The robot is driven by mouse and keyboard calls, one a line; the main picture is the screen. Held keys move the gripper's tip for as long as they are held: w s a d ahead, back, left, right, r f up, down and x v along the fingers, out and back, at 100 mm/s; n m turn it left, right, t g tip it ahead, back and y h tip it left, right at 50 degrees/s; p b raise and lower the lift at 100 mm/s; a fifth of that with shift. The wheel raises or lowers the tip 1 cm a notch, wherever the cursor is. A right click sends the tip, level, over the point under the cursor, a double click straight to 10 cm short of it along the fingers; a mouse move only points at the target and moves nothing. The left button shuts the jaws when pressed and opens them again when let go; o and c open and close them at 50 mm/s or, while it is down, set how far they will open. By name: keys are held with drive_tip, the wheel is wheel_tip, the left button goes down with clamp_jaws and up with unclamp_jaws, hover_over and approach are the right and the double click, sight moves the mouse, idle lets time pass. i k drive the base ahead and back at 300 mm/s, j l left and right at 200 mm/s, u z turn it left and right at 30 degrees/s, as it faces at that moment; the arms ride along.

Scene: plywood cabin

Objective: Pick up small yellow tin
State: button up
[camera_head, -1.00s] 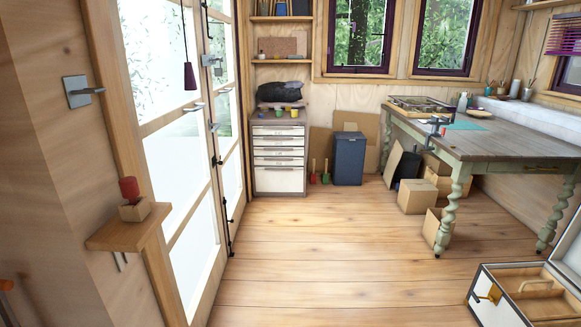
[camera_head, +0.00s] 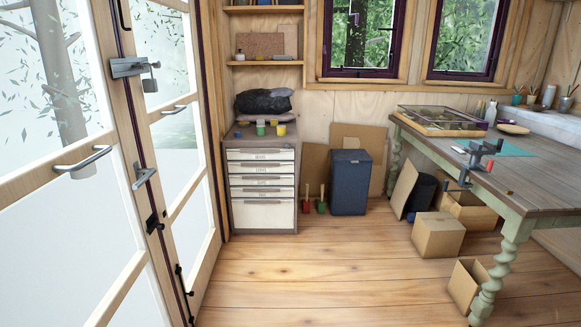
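A small yellow tin (camera_head: 281,130) stands on top of the grey drawer cabinet (camera_head: 263,152), near the right end of its top. A small green tin (camera_head: 260,129) stands just left of it. A black bag-like bundle (camera_head: 263,101) lies on a pinkish folded thing (camera_head: 250,117) behind the tins. My gripper is not in view.
Glass doors (camera_head: 165,150) with handles line the left side. A blue bin (camera_head: 350,182) stands right of the cabinet. Cardboard boxes (camera_head: 438,235) and a green-legged workbench (camera_head: 492,265) are on the right. The plank floor (camera_head: 310,275) before the cabinet is clear.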

sight(281, 132)
drive_tip(key=i, duration=1.25)
drive_tip(key=i+l+u, duration=0.1)
drive_tip(key=i, duration=1.1)
drive_tip(key=i+l, duration=0.1)
drive_tip(key=i, duration=1.15)
drive_tip(key=i+l+u, duration=0.1)
drive_tip(key=i+u, duration=0.15)
drive_tip(key=i, duration=0.25)
drive_tip(key=i+l+u, duration=0.25)
drive_tip(key=i, duration=0.3)
